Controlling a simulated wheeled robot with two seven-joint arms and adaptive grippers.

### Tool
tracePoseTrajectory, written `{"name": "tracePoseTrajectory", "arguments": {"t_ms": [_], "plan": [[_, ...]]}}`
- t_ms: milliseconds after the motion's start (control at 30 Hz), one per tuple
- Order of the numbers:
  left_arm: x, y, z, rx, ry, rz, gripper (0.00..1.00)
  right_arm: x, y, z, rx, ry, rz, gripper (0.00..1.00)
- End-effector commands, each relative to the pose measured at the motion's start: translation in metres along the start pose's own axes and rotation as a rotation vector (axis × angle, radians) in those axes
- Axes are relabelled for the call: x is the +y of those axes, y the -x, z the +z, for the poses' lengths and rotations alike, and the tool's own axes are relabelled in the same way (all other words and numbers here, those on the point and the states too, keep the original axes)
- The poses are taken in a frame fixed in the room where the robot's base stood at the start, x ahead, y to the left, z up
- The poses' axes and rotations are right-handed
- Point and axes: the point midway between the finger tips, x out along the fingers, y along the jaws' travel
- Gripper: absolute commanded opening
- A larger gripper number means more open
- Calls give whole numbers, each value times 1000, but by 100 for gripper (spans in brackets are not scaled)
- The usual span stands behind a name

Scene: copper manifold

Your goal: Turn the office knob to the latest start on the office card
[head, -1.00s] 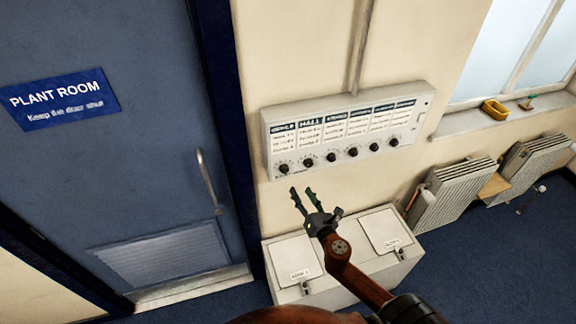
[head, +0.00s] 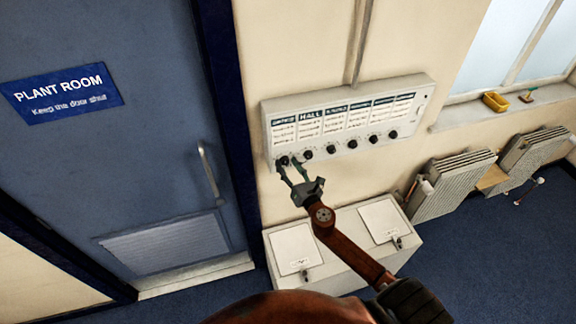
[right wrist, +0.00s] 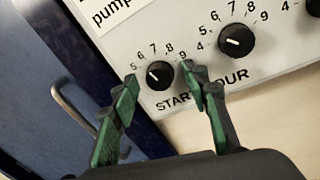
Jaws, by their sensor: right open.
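A white control panel (head: 430,92) hangs on the wall with a row of header cards and a row of black knobs. The second card reads HALL; the leftmost card (head: 284,130) is too blurred to read surely. My right gripper (head: 290,167) is open at the leftmost knob (head: 284,161). In the right wrist view that knob (right wrist: 160,76) sits between the green-padded fingers (right wrist: 162,88), with visible gaps either side. Its pale mark points left, roughly towards 5. Numbers 5 to 9 show around it; the left finger may hide a lower one. My left gripper is out of view.
A second knob (right wrist: 236,41) stands close to the right of the right finger. A white box unit (head: 330,250) stands below the panel. Radiators (head: 450,184) and a sill with a yellow tray (head: 495,101) are at right. A blue door (head: 110,150) is at left.

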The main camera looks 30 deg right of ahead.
Motion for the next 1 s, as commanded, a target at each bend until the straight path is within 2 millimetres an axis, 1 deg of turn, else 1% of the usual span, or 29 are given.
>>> {"name": "tracePoseTrajectory", "arguments": {"t_ms": [67,667,700,867,1000], "plan": [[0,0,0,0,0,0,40,0,0,0,0,-1,0,42],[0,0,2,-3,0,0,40,0,0,0,0,-1,-1,2],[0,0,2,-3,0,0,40,0,0,0,0,-1,-1,0],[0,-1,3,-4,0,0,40,0,0,0,-2,-10,-1,0],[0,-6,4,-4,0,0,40,-1,0,-1,-7,-44,1,0]]}}
